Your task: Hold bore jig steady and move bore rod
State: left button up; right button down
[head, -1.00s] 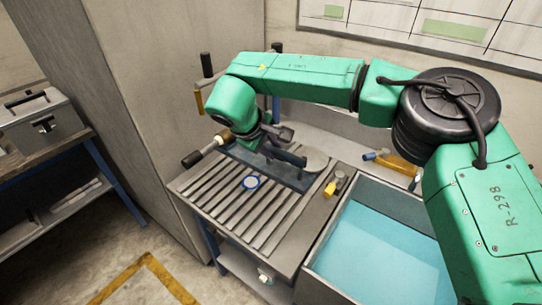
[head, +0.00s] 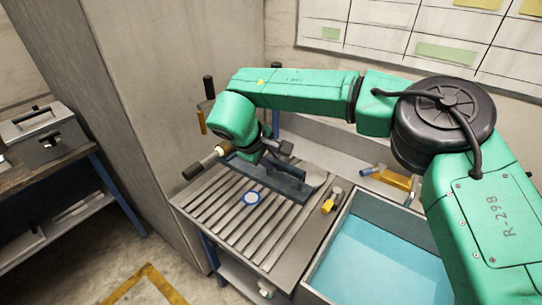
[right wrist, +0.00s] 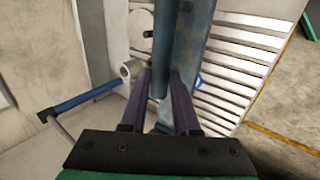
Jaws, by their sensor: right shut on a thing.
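A long blue-grey bar (head: 282,184), seemingly the bore jig, lies across the back of the slotted table. My right gripper (head: 268,160) is down at it, its fingers largely hidden by the wrist in the head view. In the right wrist view my right gripper (right wrist: 160,88) has its two purple fingers shut around a blue-grey piece (right wrist: 164,45); a longer bar runs just beside and behind it. A pale rod with a black end (head: 205,162), possibly the bore rod, sticks out left of the gripper. My left gripper is out of view.
The slotted table (head: 225,215) holds a blue-rimmed ring (head: 251,199) and a yellow-and-grey piece (head: 330,200). A tray with a blue floor (head: 365,260) stands to the right. A tall grey cabinet (head: 160,110) bounds the left. The table's front slats are clear.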

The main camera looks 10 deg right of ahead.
aim_at(269, 182)
jog(key=shift+f+b, duration=2)
jog(key=shift+f, duration=2.45)
pick_arm(q)
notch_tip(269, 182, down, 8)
jog(key=b, duration=0.4)
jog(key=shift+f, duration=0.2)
pick_arm(e)
notch_tip(269, 182, down, 8)
pick_arm(q)
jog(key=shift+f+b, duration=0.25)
jog(key=shift+b, duration=0.15)
pick_arm(e)
jog(key=shift+s+f, duration=0.1)
jog(key=shift+f, duration=0.3)
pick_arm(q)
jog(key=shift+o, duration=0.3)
